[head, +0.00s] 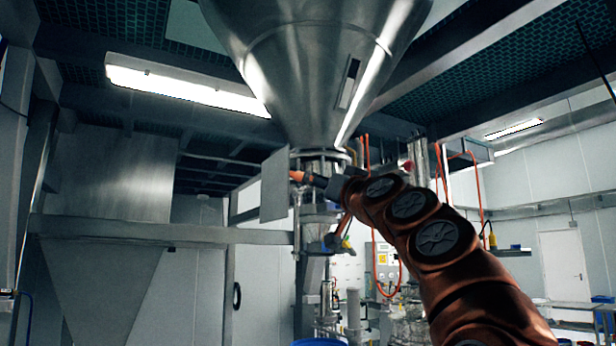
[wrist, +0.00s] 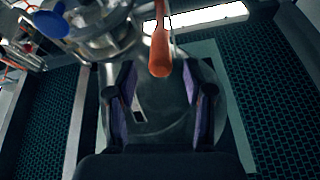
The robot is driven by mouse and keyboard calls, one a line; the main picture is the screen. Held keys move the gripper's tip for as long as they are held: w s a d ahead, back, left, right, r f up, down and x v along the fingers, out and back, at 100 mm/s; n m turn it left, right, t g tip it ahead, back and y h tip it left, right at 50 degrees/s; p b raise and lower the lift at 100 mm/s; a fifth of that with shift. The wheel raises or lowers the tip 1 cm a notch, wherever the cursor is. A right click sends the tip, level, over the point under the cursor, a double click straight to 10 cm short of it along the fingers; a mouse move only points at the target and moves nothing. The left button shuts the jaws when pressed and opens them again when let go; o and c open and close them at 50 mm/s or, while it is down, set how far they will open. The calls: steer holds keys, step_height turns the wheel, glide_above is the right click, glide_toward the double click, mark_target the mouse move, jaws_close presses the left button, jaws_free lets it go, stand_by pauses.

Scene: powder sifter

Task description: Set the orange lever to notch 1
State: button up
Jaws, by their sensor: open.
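The orange lever (head: 297,175) is at the valve section just under the big steel hopper, in front of my gripper's tips in the head view. In the wrist view the orange lever (wrist: 160,52) comes down from the top centre, its rounded end between the two fingers or just beyond their tips; I cannot tell the depth. My gripper (wrist: 159,85) is open, with a dark finger on each side of the lever and nothing held. In the head view my gripper (head: 316,180) is small and partly hidden by my arm. The notch marks cannot be made out.
The steel hopper (head: 312,60) hangs above my gripper. A grey flat plate (head: 273,187) stands just left of the lever. A horizontal beam (head: 150,232) crosses at left. Orange hoses (head: 480,195) hang at right. A blue round part (wrist: 47,24) shows at the wrist view's upper left.

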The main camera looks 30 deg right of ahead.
steer(key=shift+p+x, duration=1.55)
steer(key=shift+x, duration=1.75)
jaws_close()
